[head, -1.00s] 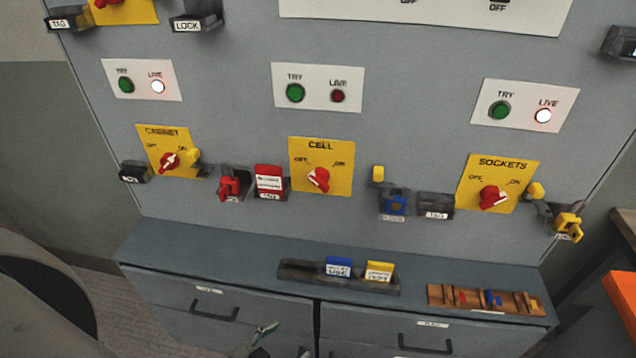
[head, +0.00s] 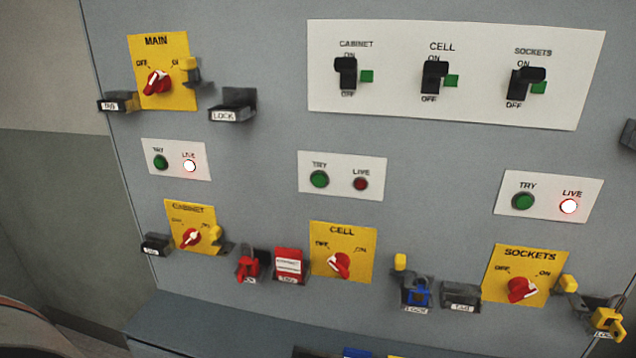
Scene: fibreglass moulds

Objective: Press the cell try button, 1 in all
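The cell try button (head: 319,179) is a green round button on a white plate (head: 342,193), at the middle of the grey panel in the head view. Beside it on the same plate is a dark red LIVE lamp (head: 361,184), unlit. Below it is the yellow CELL plate (head: 343,236) with a red rotary switch (head: 339,264) whose white mark points toward OFF. Neither gripper is in the head view.
Similar try buttons stand left (head: 160,162) and right (head: 523,202), each beside a lit LIVE lamp. A white plate of black levers (head: 456,35) is above. Lock and tag holders, such as the red tag (head: 288,264), stick out below.

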